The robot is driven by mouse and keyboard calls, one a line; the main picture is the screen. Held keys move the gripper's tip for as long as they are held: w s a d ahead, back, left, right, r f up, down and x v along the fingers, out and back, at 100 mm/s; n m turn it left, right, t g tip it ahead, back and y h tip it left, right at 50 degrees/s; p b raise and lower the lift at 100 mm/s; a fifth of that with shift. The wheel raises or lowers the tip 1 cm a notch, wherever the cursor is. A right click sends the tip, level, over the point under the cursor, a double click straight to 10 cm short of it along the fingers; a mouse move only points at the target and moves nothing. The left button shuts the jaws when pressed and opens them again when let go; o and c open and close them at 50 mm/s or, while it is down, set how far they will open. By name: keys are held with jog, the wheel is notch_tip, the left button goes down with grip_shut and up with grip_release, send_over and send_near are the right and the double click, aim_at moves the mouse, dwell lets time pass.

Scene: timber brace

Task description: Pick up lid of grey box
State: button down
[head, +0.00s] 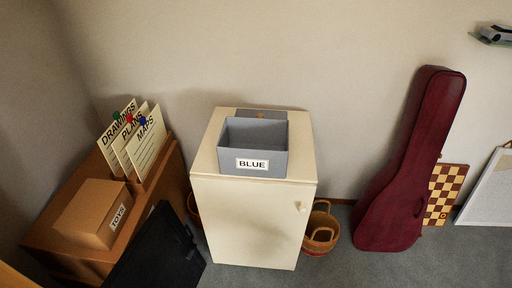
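A grey open-topped box (230,150) with a white label reading "BLUE" stands on top of a cream cabinet (207,160). Its inside shows and looks empty. A flat grey piece (275,113), which looks like the lid, is just behind the box at the back of the cabinet top. It has a small brownish spot near its middle, perhaps a knob. Its lower part is hidden by the box, and I cannot tell whether it lies flat or leans. My gripper is not in view.
A brown cabinet (160,192) on the left holds a cardboard box (87,208) labelled "TOYS" and upright signs (150,147). A dark case (155,250) leans in front. A basket (320,235), guitar case (410,165) and checkerboard (443,193) stand right. Narrow cabinet-top strips flank the grey box.

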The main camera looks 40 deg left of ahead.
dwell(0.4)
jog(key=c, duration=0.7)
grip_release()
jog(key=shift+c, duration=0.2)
